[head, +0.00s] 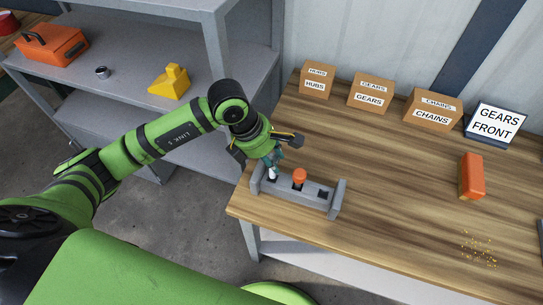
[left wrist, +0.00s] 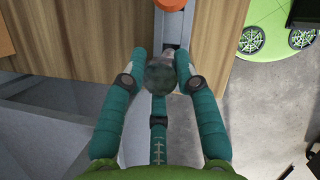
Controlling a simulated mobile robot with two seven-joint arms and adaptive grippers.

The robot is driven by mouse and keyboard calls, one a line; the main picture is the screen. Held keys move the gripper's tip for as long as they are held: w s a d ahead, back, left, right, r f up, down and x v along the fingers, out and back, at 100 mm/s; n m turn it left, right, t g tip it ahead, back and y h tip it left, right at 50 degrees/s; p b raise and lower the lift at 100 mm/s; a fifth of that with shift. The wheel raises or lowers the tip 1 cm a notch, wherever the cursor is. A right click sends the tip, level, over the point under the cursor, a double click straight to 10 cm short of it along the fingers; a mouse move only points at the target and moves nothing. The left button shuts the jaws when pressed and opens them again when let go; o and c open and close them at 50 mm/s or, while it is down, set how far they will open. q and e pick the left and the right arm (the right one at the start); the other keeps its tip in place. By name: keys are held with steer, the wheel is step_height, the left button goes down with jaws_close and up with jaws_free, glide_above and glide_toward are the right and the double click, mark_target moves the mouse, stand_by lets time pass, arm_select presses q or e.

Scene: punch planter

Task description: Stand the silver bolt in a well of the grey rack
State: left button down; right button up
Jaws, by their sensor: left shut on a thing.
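The grey rack (head: 298,198) stands near the front left corner of the wooden table, and part of it shows in the left wrist view (left wrist: 172,30). My left gripper (head: 273,160) is at the rack's left end, its fingers (left wrist: 161,76) shut around the head of the silver bolt (head: 272,174). The bolt's round grey head (left wrist: 159,77) shows between the fingertips. The bolt looks upright over the leftmost well; whether its lower end is inside, I cannot tell. An orange-topped piece (head: 299,176) stands in the middle well. The right well (head: 323,194) looks empty. My right gripper is not in view.
Boxes marked hubs (head: 317,83), gears (head: 371,93) and chains (head: 433,110), and a sign (head: 494,122), line the table's back. An orange block (head: 471,176) lies at right. A grey shelf (head: 130,80) stands left. The table's middle is clear.

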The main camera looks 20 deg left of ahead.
arm_select(q)
steer(key=shift+b, duration=0.45)
stand_by(0.8)
steer(key=shift+f+b, duration=2.5)
steer(key=shift+f, duration=0.1)
steer(key=c, duration=0.9)
jaws_free()
steer(key=shift+r, duration=0.1)
steer(key=shift+o, duration=0.2)
steer(key=shift+a, duration=0.1)
steer(key=v, duration=1.2)
